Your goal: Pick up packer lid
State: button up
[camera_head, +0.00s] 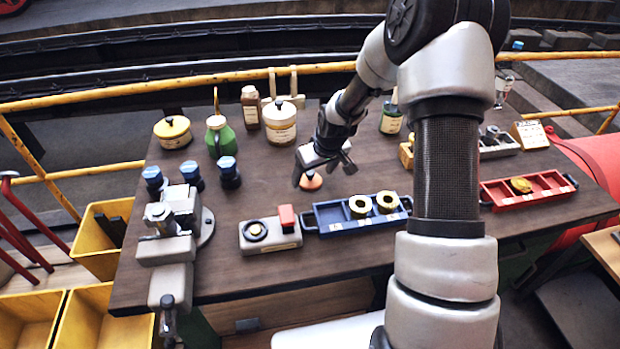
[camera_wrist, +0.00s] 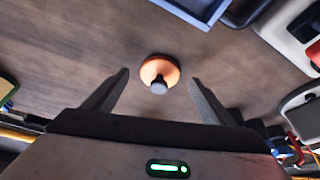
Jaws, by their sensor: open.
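A small round orange lid (camera_wrist: 158,66) with a grey knob lies on the wooden tabletop; I take it for the packer lid. In the wrist view it sits between the two fingertips of my gripper (camera_wrist: 160,78), which are spread apart with nothing between them touching it. In the head view the orange lid (camera_head: 311,182) is partly hidden under my gripper (camera_head: 323,174), which hovers above it, fingers pointing down. I cannot tell the exact height.
A blue tray (camera_head: 334,226) with two brass rings stands in front, beside a grey block with a red button (camera_head: 287,217). A grey vise (camera_head: 172,243) is at left, a red tray (camera_head: 500,193) at right.

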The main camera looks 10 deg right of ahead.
jog(key=shift+x, duration=1.1)
jog(key=c, duration=1.2)
jog(key=shift+o, duration=0.2)
